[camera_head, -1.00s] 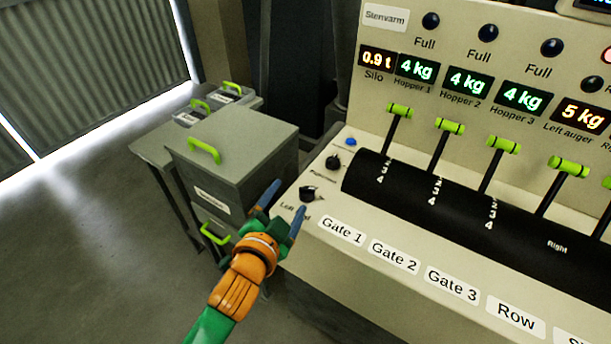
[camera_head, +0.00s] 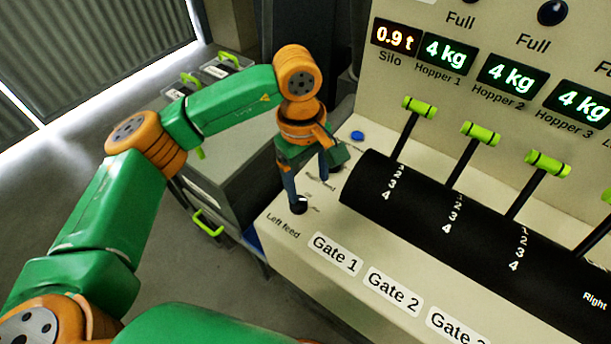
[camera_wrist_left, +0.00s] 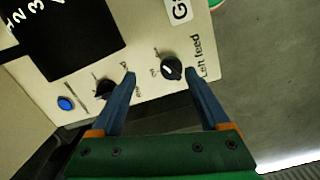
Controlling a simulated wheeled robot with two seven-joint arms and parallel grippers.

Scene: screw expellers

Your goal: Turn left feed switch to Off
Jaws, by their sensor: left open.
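The left feed switch (camera_wrist_left: 172,69) is a round black knob with a pale pointer mark, beside the "Left feed" label on the cream panel. In the head view the knob (camera_head: 298,208) shows at the panel's left end, partly behind a fingertip. My left gripper (camera_head: 310,192) points down over this corner, open and empty. In the left wrist view its blue fingertips (camera_wrist_left: 160,74) spread on both sides of the knob, the right one closer to it. I cannot tell whether they touch it. The small position labels are too blurred to read. My right gripper is out of view.
A second black knob (camera_wrist_left: 104,90) is close to the other fingertip, with a blue button (camera_wrist_left: 65,103) beyond it. Green-handled gate levers (camera_head: 419,107) rise from a black curved cover to the right. A grey box (camera_head: 236,150) stands left of the panel.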

